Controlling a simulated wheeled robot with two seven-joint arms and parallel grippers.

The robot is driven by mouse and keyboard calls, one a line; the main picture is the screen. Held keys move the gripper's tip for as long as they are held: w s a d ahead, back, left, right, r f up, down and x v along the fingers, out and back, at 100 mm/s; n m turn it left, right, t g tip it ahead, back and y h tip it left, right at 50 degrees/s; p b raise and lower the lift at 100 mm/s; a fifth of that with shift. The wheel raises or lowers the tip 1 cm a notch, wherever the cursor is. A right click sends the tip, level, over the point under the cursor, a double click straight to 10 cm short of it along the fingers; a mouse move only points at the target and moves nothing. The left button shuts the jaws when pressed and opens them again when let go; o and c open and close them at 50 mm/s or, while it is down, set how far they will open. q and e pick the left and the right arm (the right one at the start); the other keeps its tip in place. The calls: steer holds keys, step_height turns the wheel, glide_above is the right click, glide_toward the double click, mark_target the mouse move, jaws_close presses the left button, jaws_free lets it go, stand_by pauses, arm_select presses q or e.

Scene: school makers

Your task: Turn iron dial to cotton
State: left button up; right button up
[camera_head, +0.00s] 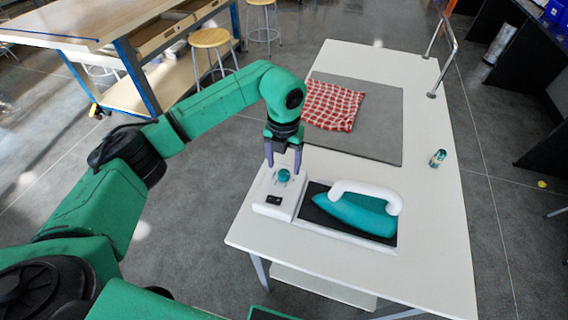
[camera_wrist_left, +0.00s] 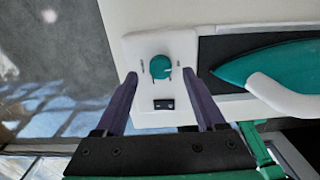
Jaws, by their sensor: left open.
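The iron's control box is a white unit (camera_head: 269,207) on the near left of the white table. It carries a teal dial (camera_head: 284,175) and a small black switch panel (camera_head: 273,199). The teal iron (camera_head: 357,213) with a white handle lies on a dark rest beside the box. My left gripper (camera_head: 283,166) points down at the dial, fingers open on either side of it, with no contact visible. My right gripper is not in view.
A grey mat (camera_head: 385,125) with a red checked cloth (camera_head: 333,105) lies behind the iron on the white table (camera_head: 437,215). A small green bottle (camera_head: 438,158) stands near the right edge. A metal rail (camera_head: 447,62) rises at the far right corner.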

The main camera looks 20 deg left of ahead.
mark_target(284, 175)
arm_select(q)
step_height(284, 175, down, 2)
steer(key=shift+f, duration=0.35)
steer(key=shift+s, duration=0.1)
jaws_close()
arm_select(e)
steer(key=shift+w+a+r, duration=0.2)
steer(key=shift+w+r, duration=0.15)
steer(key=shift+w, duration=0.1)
